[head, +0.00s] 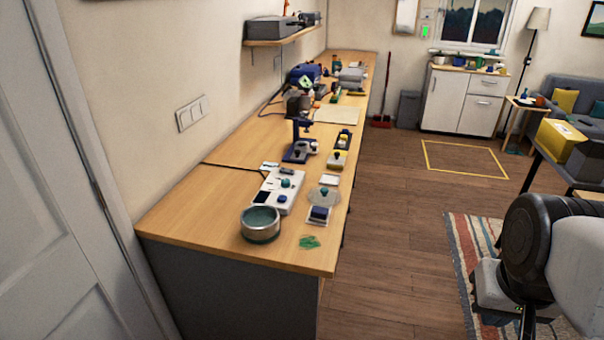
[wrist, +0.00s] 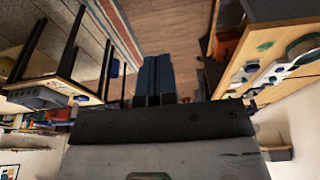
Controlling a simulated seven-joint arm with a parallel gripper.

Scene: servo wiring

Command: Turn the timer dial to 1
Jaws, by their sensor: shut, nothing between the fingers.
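A white panel (head: 276,190) lies on the near end of the long wooden workbench in the head view. It carries a teal knob (head: 286,183) and a dark blue part (head: 282,198). The view is too small to tell which is the timer dial or to read any numbers. My gripper (wrist: 157,62) shows in the wrist view with its two dark blue fingers side by side, shut and empty. My arm is at the right of the head view, over the floor and rug, well apart from the bench.
A dark blue stand (head: 300,150) rises behind. Wooden floor (head: 390,260) between arm and bench is clear.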

